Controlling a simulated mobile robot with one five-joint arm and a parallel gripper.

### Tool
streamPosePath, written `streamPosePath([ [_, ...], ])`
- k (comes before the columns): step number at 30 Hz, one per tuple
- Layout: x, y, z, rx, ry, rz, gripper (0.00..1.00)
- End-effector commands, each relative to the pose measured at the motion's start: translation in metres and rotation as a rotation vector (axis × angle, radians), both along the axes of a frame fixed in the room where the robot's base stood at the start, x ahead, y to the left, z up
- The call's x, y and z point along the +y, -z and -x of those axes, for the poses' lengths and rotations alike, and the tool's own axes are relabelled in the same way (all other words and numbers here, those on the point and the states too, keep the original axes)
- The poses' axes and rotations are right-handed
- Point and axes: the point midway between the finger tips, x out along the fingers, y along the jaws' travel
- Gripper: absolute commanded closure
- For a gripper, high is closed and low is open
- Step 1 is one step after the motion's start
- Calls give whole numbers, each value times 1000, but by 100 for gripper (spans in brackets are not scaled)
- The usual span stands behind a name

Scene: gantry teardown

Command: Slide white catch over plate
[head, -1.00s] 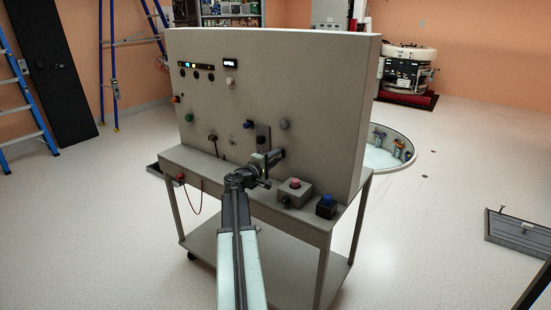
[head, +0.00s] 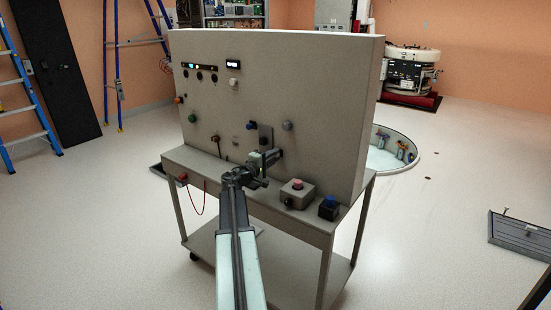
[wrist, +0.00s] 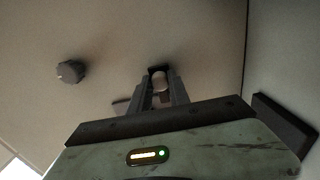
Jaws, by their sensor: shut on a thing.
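My gripper (head: 274,156) reaches to the front of the upright panel (head: 330,110), low and right of its middle. In the wrist view my gripper (wrist: 161,92) has its two fingers closed around a small pale, rounded piece (wrist: 160,82), which looks like the white catch. A dark recess or mount shows right behind that piece. In the head view a grey plate (head: 265,133) stands on the panel just above my gripper, and the catch is hidden by the gripper. I cannot tell whether the catch overlaps the plate.
A grey knob (head: 287,126) is on the panel; a knob also shows in the wrist view (wrist: 70,72). A red cable (head: 191,200) hangs at left.

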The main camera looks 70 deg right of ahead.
Motion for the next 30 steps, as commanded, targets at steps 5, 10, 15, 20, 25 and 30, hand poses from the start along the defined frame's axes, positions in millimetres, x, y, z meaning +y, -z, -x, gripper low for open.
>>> streamPosePath([
  [5, 0, 0, -4, 1, -10, 1, 55],
  [10, 0, 0, -3, 1, -8, 1, 55],
  [15, 5, 0, -4, 1, -8, 1, 55],
  [20, 29, 0, -9, 1, -9, 1, 55],
  [25, 62, 0, -18, 1, -11, 1, 55],
  [30, 76, 0, -23, 1, -9, 1, 55],
])
